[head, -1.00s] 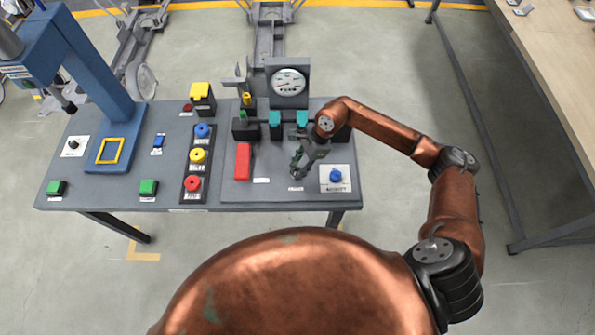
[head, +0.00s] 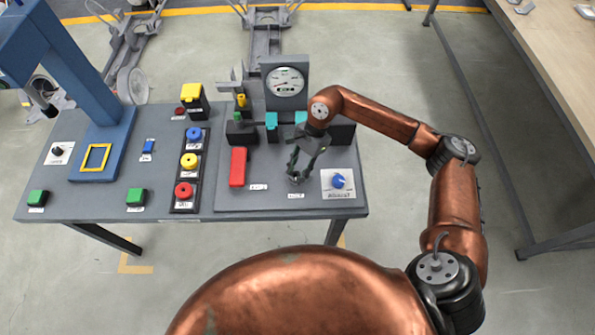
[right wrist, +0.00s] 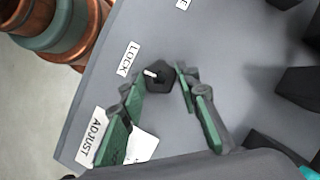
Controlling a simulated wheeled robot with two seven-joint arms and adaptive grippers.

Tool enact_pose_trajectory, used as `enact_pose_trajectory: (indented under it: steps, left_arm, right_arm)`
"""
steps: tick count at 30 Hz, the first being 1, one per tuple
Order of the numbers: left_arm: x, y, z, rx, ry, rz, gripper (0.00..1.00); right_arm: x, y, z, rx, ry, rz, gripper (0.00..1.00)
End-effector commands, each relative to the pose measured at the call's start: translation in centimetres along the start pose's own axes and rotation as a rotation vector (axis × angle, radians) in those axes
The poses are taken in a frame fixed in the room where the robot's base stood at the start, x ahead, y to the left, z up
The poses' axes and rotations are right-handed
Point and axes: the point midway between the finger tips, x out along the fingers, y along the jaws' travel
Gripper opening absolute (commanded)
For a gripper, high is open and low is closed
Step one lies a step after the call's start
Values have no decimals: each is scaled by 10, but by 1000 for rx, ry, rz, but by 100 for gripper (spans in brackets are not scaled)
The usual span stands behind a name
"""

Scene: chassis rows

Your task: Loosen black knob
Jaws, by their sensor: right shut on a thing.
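The black knob (right wrist: 159,78), with a white mark on its top, sits on the grey panel beside the LOCK label (right wrist: 129,59). My right gripper (right wrist: 159,80) has its green-padded fingers on both sides of the knob and is shut on it. In the head view my right gripper (head: 297,171) reaches down to the panel near its front edge, and the knob there is small and mostly hidden between the fingertips. My left gripper is out of view.
A blue ADJUST knob (head: 338,181) stands just right of the gripper. A red block (head: 238,167) lies to the left. Behind are teal-topped black blocks and a round gauge (head: 285,82). Buttons and a blue press frame (head: 95,75) fill the table's left side.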

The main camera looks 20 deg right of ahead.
Motion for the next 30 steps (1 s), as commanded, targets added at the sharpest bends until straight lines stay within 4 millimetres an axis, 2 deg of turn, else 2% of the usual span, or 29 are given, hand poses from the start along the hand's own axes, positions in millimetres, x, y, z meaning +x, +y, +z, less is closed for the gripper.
enact_pose_trajectory:
  steps: [5, 6, 14, 23, 26, 30]
  left_arm:
    - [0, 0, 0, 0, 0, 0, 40]
    - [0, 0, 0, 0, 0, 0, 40]
    - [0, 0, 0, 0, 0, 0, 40]
    - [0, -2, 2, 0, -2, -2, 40]
    - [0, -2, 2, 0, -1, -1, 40]
    - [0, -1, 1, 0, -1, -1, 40]
  right_arm:
    - [2, 2, -1, 1, 1, 4, 6]
    - [2, 2, -1, 1, 1, 4, 30]
    - [1, 1, 0, 1, 1, 2, 48]
    - [-2, 0, 0, 1, 1, 0, 48]
    - [-11, 0, -1, 1, 2, -2, 48]
    - [-36, 0, -1, 1, 3, -3, 48]
